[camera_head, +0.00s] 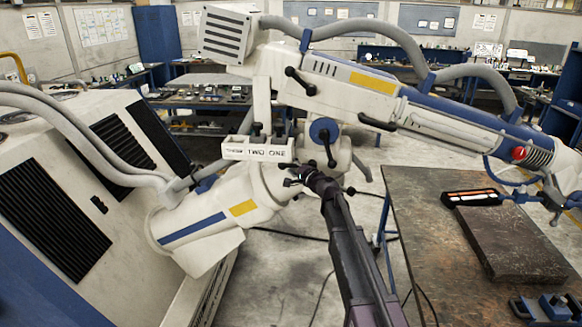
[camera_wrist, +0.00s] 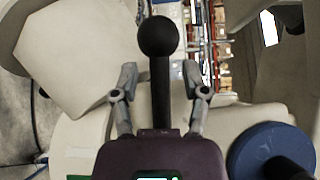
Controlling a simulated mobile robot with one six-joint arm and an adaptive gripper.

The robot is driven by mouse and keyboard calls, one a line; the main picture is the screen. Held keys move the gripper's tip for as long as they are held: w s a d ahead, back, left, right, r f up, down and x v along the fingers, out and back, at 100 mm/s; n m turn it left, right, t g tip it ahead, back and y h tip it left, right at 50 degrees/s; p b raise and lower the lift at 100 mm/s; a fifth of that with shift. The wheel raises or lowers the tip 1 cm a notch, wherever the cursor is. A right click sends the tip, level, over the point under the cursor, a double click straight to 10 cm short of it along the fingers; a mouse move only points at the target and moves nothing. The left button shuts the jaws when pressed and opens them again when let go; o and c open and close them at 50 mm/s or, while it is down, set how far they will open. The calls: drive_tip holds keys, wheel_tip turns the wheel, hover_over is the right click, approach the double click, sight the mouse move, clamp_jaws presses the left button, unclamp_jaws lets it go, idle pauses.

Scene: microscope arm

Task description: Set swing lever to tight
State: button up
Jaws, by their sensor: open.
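A black lever with a round ball knob (camera_wrist: 158,36) stands upright in the middle of the wrist view. My gripper (camera_wrist: 158,75) is open, with one finger on each side of the lever's stem and a gap on both sides. The knob sticks out beyond the fingertips. The stem's lower end is hidden behind my gripper's body. In the head view my gripper (camera_head: 303,178) is at the white joint of the microscope arm (camera_head: 275,185), below the lettered block. No marking for tight is readable near the lever.
A blue disc with a black handle (camera_head: 325,130) is close above my gripper; the disc (camera_wrist: 262,150) is at lower right in the wrist view. A lettered block (camera_head: 258,150) is near too. A table (camera_head: 425,215) with a dark slab (camera_head: 510,245) stands right.

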clamp_jaws()
drive_tip(key=shift+d, duration=0.25)
